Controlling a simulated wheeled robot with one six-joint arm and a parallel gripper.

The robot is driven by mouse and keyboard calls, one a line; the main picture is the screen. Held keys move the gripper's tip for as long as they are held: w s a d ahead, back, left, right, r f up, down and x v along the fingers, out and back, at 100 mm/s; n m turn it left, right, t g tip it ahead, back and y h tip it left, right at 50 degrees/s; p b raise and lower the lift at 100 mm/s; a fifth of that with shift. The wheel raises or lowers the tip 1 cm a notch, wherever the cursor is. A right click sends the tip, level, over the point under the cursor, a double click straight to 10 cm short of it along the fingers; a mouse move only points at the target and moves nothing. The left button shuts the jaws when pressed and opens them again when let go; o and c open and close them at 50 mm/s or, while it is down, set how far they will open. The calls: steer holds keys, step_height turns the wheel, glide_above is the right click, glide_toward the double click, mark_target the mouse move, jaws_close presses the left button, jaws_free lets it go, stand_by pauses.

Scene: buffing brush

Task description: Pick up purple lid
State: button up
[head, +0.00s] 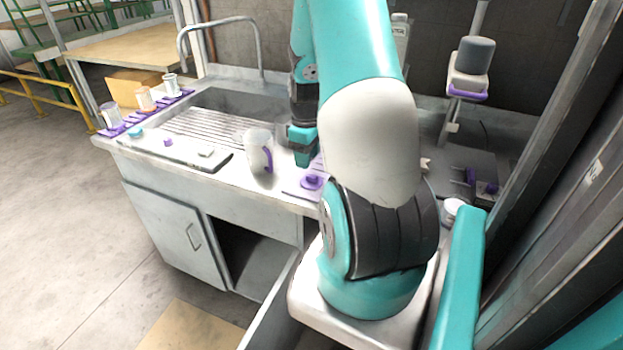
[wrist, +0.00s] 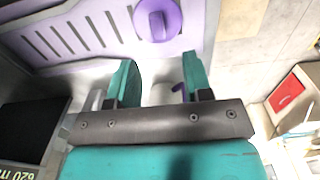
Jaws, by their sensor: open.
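The purple lid (head: 312,182), round with a raised knob, lies on a flat purple-and-white mat near the front edge of the counter. In the wrist view, a round purple knob-like piece (wrist: 157,19), apparently the lid, sits at the top edge beyond the fingertips, partly cut off. My gripper (head: 302,158) points down above the counter, close to the lid and slightly to its left in the head view. In the wrist view my gripper (wrist: 157,68) has its two teal fingers apart with nothing held. The lid is apart from the fingers.
A whitish pitcher (head: 259,151) with a purple handle stands just left of my gripper. A sink (head: 235,105) with a tall faucet lies behind. Several cups stand on a purple strip at the far left. A grey-and-purple device (head: 471,68) stands at the right.

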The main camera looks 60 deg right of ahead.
mark_target(308, 175)
steer(key=shift+s+f+p, duration=0.1)
steer(key=shift+f+p, duration=0.75)
steer(key=shift+f, duration=2.05)
jaws_close()
